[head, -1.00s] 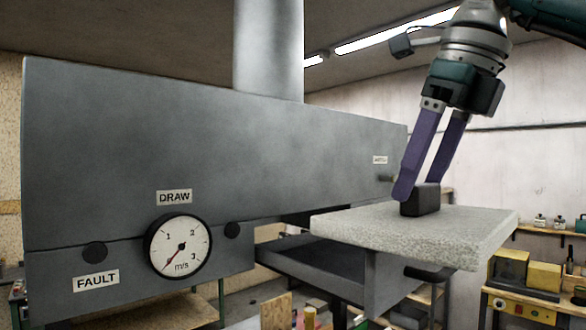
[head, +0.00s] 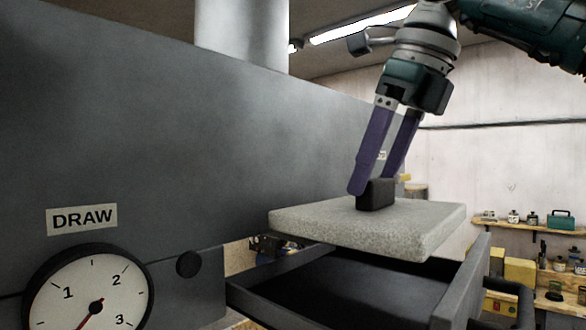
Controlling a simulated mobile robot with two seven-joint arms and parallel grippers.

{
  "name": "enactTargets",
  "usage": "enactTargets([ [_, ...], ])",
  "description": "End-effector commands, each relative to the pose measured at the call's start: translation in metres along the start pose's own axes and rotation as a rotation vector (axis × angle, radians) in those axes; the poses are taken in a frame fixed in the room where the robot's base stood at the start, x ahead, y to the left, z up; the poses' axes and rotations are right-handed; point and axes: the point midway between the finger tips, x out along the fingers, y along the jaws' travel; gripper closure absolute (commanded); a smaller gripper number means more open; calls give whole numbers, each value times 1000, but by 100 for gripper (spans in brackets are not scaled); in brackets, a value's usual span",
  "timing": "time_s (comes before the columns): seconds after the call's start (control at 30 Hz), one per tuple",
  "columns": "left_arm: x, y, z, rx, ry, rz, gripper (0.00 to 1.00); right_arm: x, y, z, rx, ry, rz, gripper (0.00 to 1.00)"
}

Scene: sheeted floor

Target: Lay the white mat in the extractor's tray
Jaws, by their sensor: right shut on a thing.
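The white mat (head: 340,226) is a thick, speckled pale slab with a dark block-shaped grip (head: 377,195) on top. My right gripper (head: 374,186) has purple fingers and is shut on this grip. The mat hangs level above the extractor's tray (head: 340,283), a dark open drawer pulled out from the grey extractor (head: 150,130). The mat covers the back part of the tray from view. The tray's inside looks dark and empty where it shows. My left gripper is not in view.
The extractor's front fills the left, with a round dial (head: 90,295) under a DRAW label (head: 82,219) and a dark knob (head: 188,264). A tray side wall (head: 465,285) rises at the right. Shelves with yellow boxes (head: 520,270) stand behind at the right.

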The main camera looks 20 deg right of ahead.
Motion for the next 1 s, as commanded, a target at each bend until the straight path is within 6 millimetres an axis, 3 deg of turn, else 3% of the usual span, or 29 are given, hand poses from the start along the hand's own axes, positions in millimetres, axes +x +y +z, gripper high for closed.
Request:
enactTargets([
  [0.7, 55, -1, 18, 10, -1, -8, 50, 67, 0, -28, 0, -1, 0, 100],
  [1.0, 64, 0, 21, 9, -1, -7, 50, 80, 0, -33, 0, -2, 0, 100],
])
